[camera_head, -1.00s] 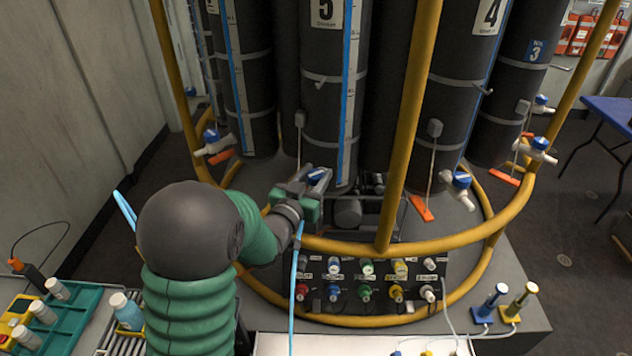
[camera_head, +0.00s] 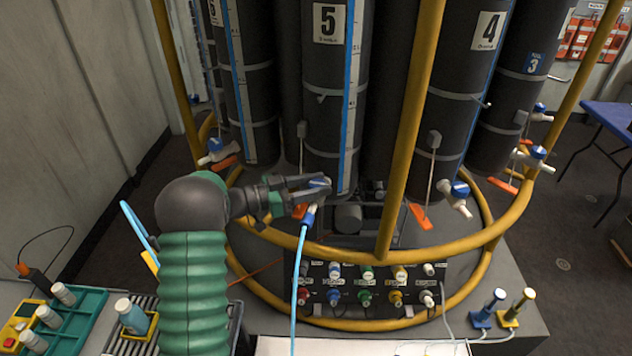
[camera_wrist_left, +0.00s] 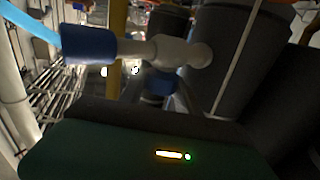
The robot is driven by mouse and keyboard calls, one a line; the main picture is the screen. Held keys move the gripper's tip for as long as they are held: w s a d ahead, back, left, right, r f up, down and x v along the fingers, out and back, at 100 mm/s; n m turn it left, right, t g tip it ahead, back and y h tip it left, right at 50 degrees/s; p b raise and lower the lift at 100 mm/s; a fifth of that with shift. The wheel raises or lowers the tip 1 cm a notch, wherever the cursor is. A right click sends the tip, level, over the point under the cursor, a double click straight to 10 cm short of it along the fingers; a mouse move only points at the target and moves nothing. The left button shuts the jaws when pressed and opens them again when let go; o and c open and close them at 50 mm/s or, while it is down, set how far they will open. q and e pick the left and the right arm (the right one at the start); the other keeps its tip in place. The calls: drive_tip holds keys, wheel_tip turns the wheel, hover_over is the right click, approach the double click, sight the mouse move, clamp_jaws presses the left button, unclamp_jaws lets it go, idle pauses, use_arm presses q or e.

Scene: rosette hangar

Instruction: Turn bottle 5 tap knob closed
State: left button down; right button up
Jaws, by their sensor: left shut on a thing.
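Bottle 5 (camera_head: 321,120) is a tall dark cylinder with a "5" label, upright inside the yellow ring frame. Its tap sits low on its front, with a blue knob (camera_head: 320,182). A blue hose fitting (camera_head: 309,216) hangs below. My left gripper (camera_head: 316,186) reaches in from the left and is shut on the knob. In the left wrist view the white tap body (camera_wrist_left: 180,52) lies sideways, with a blue fitting (camera_wrist_left: 88,45) at its left end. The knob (camera_wrist_left: 158,83) shows partly, between dark fingers. The right gripper is not in view.
A yellow ring rail (camera_head: 440,243) and upright post (camera_head: 408,130) stand close to the right of the tap. A connector panel (camera_head: 350,285) is below. A light blue hose (camera_head: 298,270) runs down from the tap. Bottle 4 (camera_head: 465,90) has its own blue-knobbed tap (camera_head: 459,190).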

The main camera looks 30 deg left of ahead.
use_arm(q)
drive_tip(key=shift+w+r+m+g+h, duration=0.1)
drive_tip(key=shift+r+m+g+h, duration=0.05)
drive_tip(key=shift+m+g+h, duration=0.2)
idle(0.3)
drive_tip(key=c, duration=1.1)
unclamp_jaws()
drive_tip(key=shift+o, duration=1.2)
drive_tip(key=shift+w, duration=0.1)
drive_tip(key=v, duration=1.7)
drive_tip(key=shift+f+b, duration=0.35)
drive_tip(key=shift+w+a, duration=0.1)
